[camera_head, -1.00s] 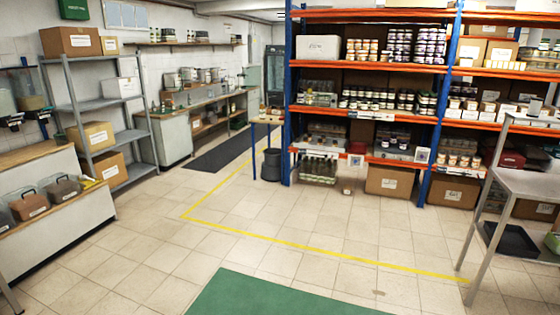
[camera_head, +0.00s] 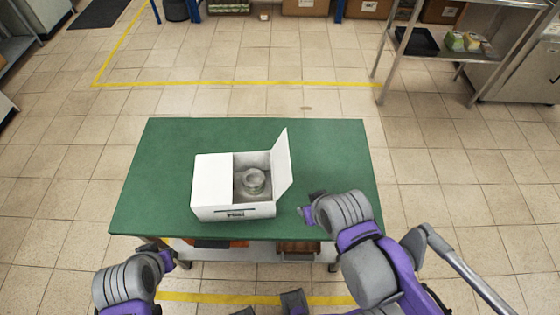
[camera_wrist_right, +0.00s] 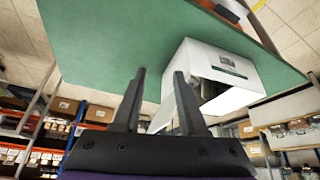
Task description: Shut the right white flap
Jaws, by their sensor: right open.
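A white box (camera_head: 211,184) stands on the green table (camera_head: 165,140), and it also shows in the right wrist view (camera_wrist_right: 213,62). Its left flap lies flat over the left half. Its right white flap (camera_head: 284,170) stands open, leaning outward to the right. A glass jar (camera_head: 253,181) sits inside under the open half. My right gripper (camera_head: 306,213) is right of the box's front corner, apart from the flap. Its two fingers are spread and empty in the right wrist view (camera_wrist_right: 157,84). My left gripper (camera_head: 163,254) is at the table's front left edge, its fingers unclear.
Table space is free left, right and behind the box. Under the table is a shelf with a brown container (camera_head: 298,247). A metal rack (camera_head: 425,45) stands at the back right.

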